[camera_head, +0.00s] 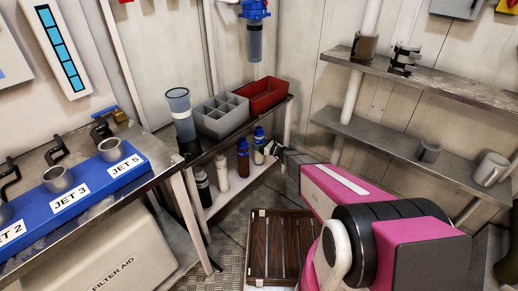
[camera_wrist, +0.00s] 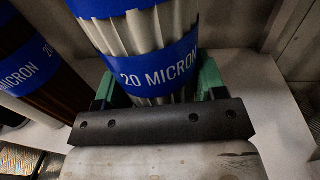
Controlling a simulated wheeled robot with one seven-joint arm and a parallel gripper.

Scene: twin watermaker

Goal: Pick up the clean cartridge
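The clean cartridge (camera_head: 258,148) stands upright at the right end of a row on the low white shelf. It has white pleats and blue bands. In the wrist view the clean cartridge (camera_wrist: 135,38) fills the upper middle, its lower band reading "20 MICRON". My gripper (camera_head: 273,150) is at its right side in the head view. In the wrist view my gripper (camera_wrist: 158,88) has a green finger on each side of it. Whether the fingers press on it or leave a small gap cannot be told. A dark brown cartridge (camera_head: 243,160) with a blue band stands beside it.
Above are a grey divided bin (camera_head: 222,122) and a red bin (camera_head: 264,98). A blue-topped filter housing (camera_head: 255,40) hangs on the wall. A brown slatted crate (camera_head: 281,250) is on the floor.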

